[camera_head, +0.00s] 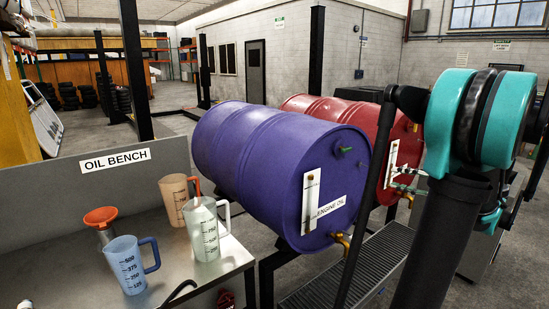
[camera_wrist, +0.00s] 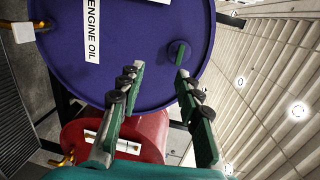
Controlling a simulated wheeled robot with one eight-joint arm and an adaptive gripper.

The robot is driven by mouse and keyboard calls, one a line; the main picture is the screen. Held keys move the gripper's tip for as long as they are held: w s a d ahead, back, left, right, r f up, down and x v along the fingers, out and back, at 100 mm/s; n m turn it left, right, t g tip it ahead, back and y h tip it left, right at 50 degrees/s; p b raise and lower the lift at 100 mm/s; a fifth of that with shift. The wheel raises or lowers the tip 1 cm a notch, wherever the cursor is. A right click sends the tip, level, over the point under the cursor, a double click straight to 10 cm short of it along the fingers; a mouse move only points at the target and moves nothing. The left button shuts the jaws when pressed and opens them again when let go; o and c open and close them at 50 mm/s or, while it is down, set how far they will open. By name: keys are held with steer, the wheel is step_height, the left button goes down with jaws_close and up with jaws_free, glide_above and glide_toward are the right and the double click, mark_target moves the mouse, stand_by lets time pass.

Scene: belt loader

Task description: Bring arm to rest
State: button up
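My arm is raised at the right of the head view, with teal joints and a dark link. My gripper (camera_head: 395,178) points left toward the front face of the purple drum (camera_head: 262,160), partly in front of the red drum (camera_head: 330,112). In the wrist view my gripper (camera_wrist: 160,73) has its two green fingers spread wide apart with nothing between them. A small green plug (camera_wrist: 179,54) on the purple drum's face shows just beyond the fingertips. The gap between fingertips and drum is hard to judge.
The oil bench (camera_head: 190,275) at the lower left holds a blue jug (camera_head: 127,265), a pale green jug (camera_head: 205,232), a tan jug (camera_head: 173,200) and an orange funnel (camera_head: 100,217). A grated tray (camera_head: 345,270) lies below the drums' brass taps.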

steer(key=s+a+f+n+g+h, duration=0.2)
steer(key=s+a+f+g, duration=0.1)
steer(key=a+f, duration=0.5)
steer(key=s+a+f+n+g+h, duration=0.15)
steer(key=a+f+g, duration=0.35)
steer(key=a, duration=0.5)
steer(key=s+a+f+n+h, duration=0.1)
steer(key=s+f+n+h, duration=0.2)
steer(key=s+f, duration=0.3)
steer(key=s+a+f+n+h, duration=0.2)
steer(key=s+f+n+h, duration=0.1)
steer(key=s+f, duration=0.4)
steer(key=shift+s+a+n+g+h, duration=0.35)
steer(key=shift+s+h, duration=0.2)
steer(key=shift+s, duration=0.5)
